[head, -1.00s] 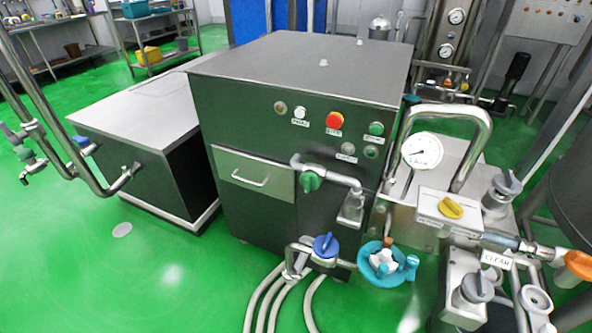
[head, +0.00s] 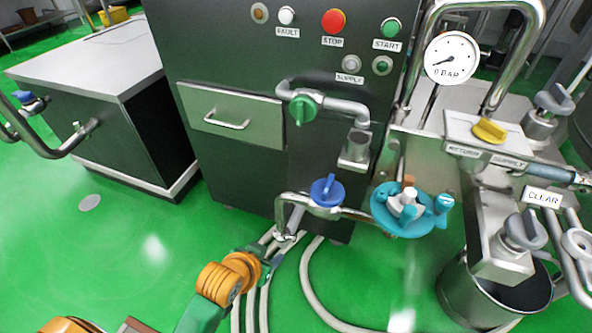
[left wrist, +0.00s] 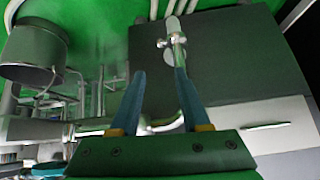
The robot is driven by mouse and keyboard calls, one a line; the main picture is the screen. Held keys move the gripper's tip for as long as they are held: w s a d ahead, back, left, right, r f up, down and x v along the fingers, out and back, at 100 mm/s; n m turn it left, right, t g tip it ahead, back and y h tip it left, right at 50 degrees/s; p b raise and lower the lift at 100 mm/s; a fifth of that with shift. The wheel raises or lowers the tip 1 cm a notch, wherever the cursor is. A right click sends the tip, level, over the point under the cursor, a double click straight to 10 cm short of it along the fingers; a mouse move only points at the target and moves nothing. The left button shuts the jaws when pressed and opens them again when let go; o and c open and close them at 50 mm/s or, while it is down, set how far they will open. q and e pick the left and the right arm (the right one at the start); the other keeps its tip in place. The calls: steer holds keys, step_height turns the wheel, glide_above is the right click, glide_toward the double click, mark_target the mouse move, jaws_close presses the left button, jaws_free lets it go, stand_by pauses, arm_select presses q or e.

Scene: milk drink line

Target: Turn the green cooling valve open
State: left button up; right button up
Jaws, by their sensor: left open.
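The green valve (head: 302,108) sits on a metal pipe on the front of the dark machine cabinet, right of its drawer. Its handle hangs straight down, across the pipe. My left arm comes in at the lower left of the head view, with its green and orange end below the valve and apart from it; the fingertips are not clear there. In the left wrist view my left gripper (left wrist: 160,72) is open, its two blue fingers apart with nothing seen held. The green valve cannot be made out in that view. My right gripper is not in view.
A blue valve (head: 327,192) and a teal wheel (head: 380,215) are close below the green valve. White hoses (head: 318,290) run over the floor. A pressure gauge (head: 452,60), a yellow valve (head: 489,130) and a metal bucket (head: 462,300) are to the right. Floor at left is free.

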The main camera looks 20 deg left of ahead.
arm_select(q)
steer(key=w+r+t, duration=0.5)
steer(key=w+r, duration=0.5)
steer(key=n+t, duration=0.1)
steer(key=t, duration=0.4)
glide_toward(298, 114)
steer(key=w, duration=0.2)
steer(key=w+b, duration=0.1)
steer(key=w, duration=0.4)
steer(key=shift+w+d+f, duration=0.15)
steer(key=shift+w, duration=0.65)
steer(key=shift+c, duration=0.2)
jaws_close()
